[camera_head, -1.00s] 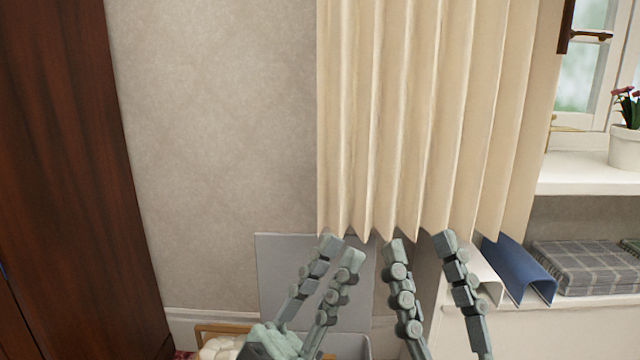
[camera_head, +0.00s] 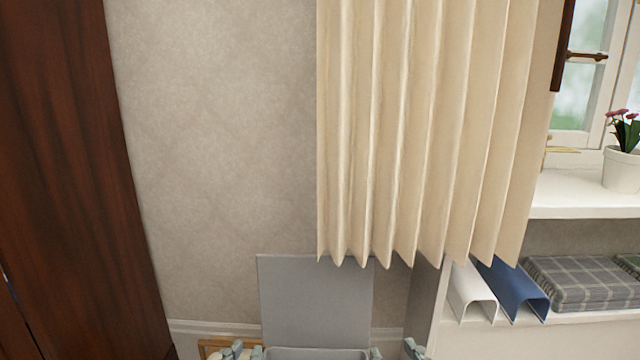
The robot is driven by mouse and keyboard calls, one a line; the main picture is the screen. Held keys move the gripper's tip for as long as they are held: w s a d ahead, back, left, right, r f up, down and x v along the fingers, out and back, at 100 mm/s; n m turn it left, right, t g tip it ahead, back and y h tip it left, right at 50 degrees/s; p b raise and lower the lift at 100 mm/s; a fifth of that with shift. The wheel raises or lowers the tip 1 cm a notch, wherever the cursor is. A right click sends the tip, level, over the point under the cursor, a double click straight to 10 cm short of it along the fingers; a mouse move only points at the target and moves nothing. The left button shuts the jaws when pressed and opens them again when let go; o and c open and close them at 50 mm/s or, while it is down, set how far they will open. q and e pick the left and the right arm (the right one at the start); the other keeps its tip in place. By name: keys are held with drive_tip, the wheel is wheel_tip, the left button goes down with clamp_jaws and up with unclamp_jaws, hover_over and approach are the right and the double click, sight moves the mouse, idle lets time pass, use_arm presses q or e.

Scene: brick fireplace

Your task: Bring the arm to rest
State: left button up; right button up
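My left gripper (camera_head: 245,351) shows only as two grey-green fingertips at the bottom edge of the head view, left of the middle. The tips are apart, with nothing seen held between them. My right gripper (camera_head: 395,352) also shows only its two fingertips at the bottom edge, further right. Its tips stand wider apart and look empty. The rest of both grippers and both arms is below the picture.
A grey box with an upright lid (camera_head: 315,300) stands low against the wall. A beige curtain (camera_head: 415,130) hangs above it. A dark wooden cabinet (camera_head: 75,180) stands left. A white shelf at right holds folded plaid cloth (camera_head: 580,282), a blue holder (camera_head: 515,288) and a white holder (camera_head: 470,290).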

use_arm(q)
drive_tip(key=s+a+f+g+y+p, duration=0.2)
drive_tip(key=s+a+f+g+p, duration=0.15)
drive_tip(key=f, duration=0.45)
drive_tip(key=s+a+f+g+y+p, duration=0.2)
drive_tip(key=a+f+g, duration=0.3)
drive_tip(key=f, duration=0.2)
use_arm(e)
drive_tip(key=s+d+f+m+g+h, duration=0.1)
drive_tip(key=s+d+f+g+h, duration=0.2)
drive_tip(key=f, duration=0.5)
drive_tip(key=s+d+f+g+h, duration=0.1)
drive_tip(key=s+d+f+g, duration=0.2)
drive_tip(key=d+f+g, duration=0.3)
use_arm(q)
drive_tip(key=s+a+f+n+g+y+p, duration=0.1)
drive_tip(key=s+a+f+g, duration=0.4)
drive_tip(key=s, duration=0.5)
wheel_tip(320, 180, down, 2)
drive_tip(key=shift+s+a+n+y+p, duration=0.3)
drive_tip(key=shift+s+a+p, duration=0.15)
drive_tip(key=shift+a, duration=0.4)
use_arm(e)
drive_tip(key=s+d+f+g+h, duration=0.1)
drive_tip(key=s+d+f+g, duration=0.4)
drive_tip(key=s+f, duration=0.3)
drive_tip(key=shift+s+d+m+h, duration=0.35)
drive_tip(key=shift+s+d, duration=0.25)
drive_tip(key=shift+s, duration=0.6)
